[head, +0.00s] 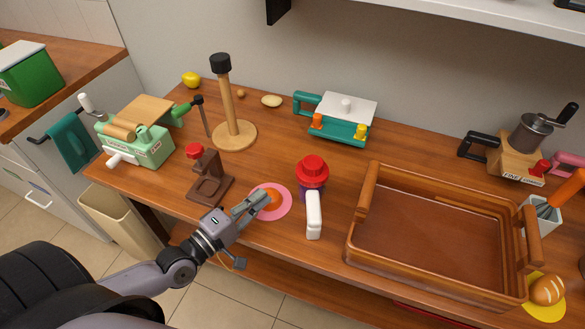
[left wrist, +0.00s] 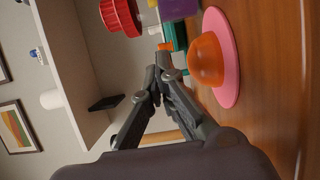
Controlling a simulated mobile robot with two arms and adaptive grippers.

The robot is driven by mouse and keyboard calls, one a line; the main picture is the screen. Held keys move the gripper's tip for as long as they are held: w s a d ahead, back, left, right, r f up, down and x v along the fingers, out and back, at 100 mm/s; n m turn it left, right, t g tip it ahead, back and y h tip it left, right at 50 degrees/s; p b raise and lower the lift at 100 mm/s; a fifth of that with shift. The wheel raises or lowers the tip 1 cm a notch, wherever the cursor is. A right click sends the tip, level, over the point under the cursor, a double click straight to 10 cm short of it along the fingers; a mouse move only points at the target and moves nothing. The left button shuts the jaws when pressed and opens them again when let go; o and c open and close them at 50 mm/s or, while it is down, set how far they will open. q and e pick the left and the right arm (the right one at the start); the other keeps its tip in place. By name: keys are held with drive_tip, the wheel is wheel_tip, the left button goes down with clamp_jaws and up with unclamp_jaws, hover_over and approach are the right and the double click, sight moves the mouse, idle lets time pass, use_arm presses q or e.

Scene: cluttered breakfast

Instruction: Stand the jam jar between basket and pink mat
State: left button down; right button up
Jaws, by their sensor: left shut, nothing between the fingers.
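The jam jar (head: 312,185), purple with a red lid (head: 312,166), stands upright on the table, right of and behind the pink mat (head: 286,212) and left of the brown basket (head: 440,275). In the left wrist view the jar (left wrist: 180,9) is cut off at the top, beside its red lid (left wrist: 122,15). The round pink mat (left wrist: 233,75) bears an orange rounded thing (left wrist: 206,60). My left gripper (head: 266,198) is shut and empty over the mat in the head view, apart from the jar. My right gripper is not in view.
A white handle-like thing (head: 313,215) lies just in front of the jar. A brown stand (head: 209,185) is left of the mat. A wooden post (head: 232,130) and a teal press (head: 338,128) stand behind. Bare table lies between jar and basket.

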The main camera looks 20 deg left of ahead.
sight(305, 190)
use_arm(q)
drive_tip(key=shift+w+d+r, duration=0.1)
drive_tip(key=shift+w, duration=0.25)
drive_tip(key=shift+x, duration=1.15)
drive_tip(key=p+x, duration=0.1)
drive_tip(key=x, duration=0.4)
drive_tip(key=shift+w, duration=0.1)
drive_tip(key=shift+w+d, duration=0.2)
drive_tip(key=shift+w, duration=0.35)
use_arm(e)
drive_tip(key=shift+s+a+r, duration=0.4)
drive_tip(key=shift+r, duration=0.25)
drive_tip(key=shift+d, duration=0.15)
use_arm(q)
drive_tip(key=shift+s+d+p, duration=0.15)
drive_tip(key=shift+p, duration=0.15)
drive_tip(key=s+d+p, duration=0.1)
drive_tip(key=s+d, duration=0.1)
drive_tip(key=s+d+p, duration=0.1)
drive_tip(key=d, duration=0.1)
drive_tip(key=shift+s+d+p, duration=0.3)
drive_tip(key=shift+s+d, duration=0.2)
drive_tip(key=shift+d, duration=0.05)
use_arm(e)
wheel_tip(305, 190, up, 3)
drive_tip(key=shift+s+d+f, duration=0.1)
